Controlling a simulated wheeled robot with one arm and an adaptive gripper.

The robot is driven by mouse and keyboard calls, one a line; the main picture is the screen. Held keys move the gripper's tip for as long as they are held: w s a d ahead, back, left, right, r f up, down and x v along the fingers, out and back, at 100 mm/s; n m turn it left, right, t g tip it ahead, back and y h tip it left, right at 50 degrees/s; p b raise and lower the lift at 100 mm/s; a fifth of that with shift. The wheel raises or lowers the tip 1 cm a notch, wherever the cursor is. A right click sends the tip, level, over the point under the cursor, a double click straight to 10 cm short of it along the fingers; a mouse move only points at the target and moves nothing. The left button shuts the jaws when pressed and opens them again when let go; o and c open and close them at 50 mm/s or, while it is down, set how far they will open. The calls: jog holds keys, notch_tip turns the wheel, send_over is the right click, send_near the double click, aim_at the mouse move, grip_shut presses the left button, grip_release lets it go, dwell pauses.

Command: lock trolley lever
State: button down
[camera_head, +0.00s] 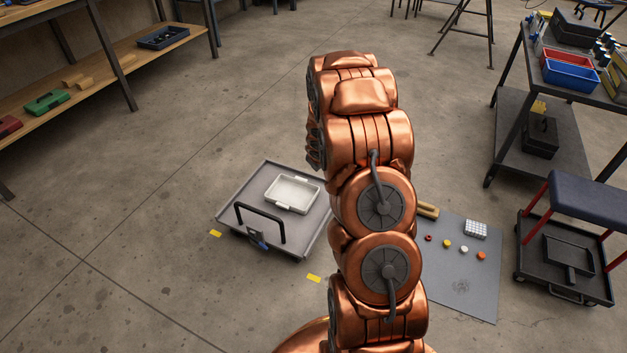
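A low grey flatbed trolley (233,203) stands on the floor left of centre. A black U-shaped handle (262,213) rises at its front edge. A small dark and blue lever part (257,239) sits at the front edge below the handle; its exact position, locked or not, is too small to tell. A white tray (292,194) lies on the trolley bed. My copper arm rises through the middle of the view and hides the trolley's right side. I cannot make out my gripper; the arm's far end is folded away behind its own links.
Yellow floor marks (314,278) lie in front of the trolley. A grey mat (470,295) with small coloured pieces lies right of my arm. A padded stool (590,200) and a dark shelf cart (562,80) stand at right. A wooden shelf (110,62) is at upper left. Floor left of the trolley is clear.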

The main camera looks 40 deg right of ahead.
jog(key=s+a+r+m+g+h, duration=0.1)
jog(key=s+a+r, duration=0.1)
jog(key=s+r, duration=0.15)
jog(key=s+a+r+g, duration=0.1)
jog(key=s+a+r, duration=0.15)
jog(key=r, duration=0.25)
jog(key=s+a+r+g+y, duration=0.1)
jog(key=s+a+r, duration=0.3)
jog(key=s+a, duration=0.5)
jog(key=s+a+r+g+y, duration=0.1)
jog(key=s+a+r+g, duration=0.2)
jog(key=s+a, duration=0.6)
jog(key=s+a+r+g+y, duration=0.2)
jog(key=s+a+r, duration=0.3)
jog(key=s, duration=1.3)
jog(key=a+g, duration=0.1)
jog(key=a, duration=0.3)
jog(key=shift+m, duration=0.3)
jog(key=shift+s+a, duration=0.1)
